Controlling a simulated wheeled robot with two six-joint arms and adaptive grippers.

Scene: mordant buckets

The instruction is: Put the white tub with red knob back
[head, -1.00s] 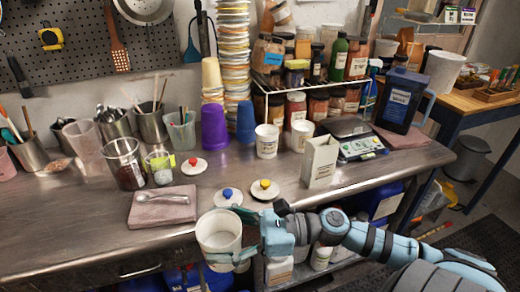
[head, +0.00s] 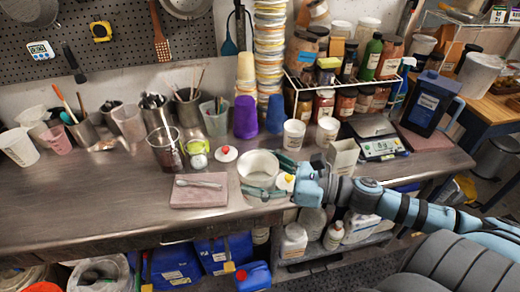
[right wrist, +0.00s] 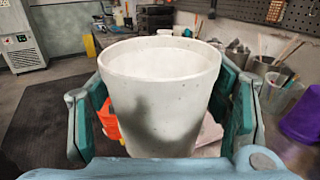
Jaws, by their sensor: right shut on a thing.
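A white tub (head: 259,164) is gripped by my right gripper (head: 264,191), whose teal fingers lie on either side of it. In the right wrist view the open, upright, empty-looking tub (right wrist: 160,100) sits between the fingers. It is over the steel counter's front part; I cannot tell whether its base touches. A white lid with a red knob (head: 225,154) lies on the counter just behind and left of the tub. A lid with a yellow knob (head: 286,181) is partly hidden by my right gripper. The blue-knob lid is hidden. My left gripper is not in view.
A folded pink cloth with a spoon (head: 199,190) lies left of the tub. Two smaller white tubs (head: 294,134) (head: 327,131) stand behind, near the jar rack (head: 340,75). Bare counter (head: 100,200) lies far left.

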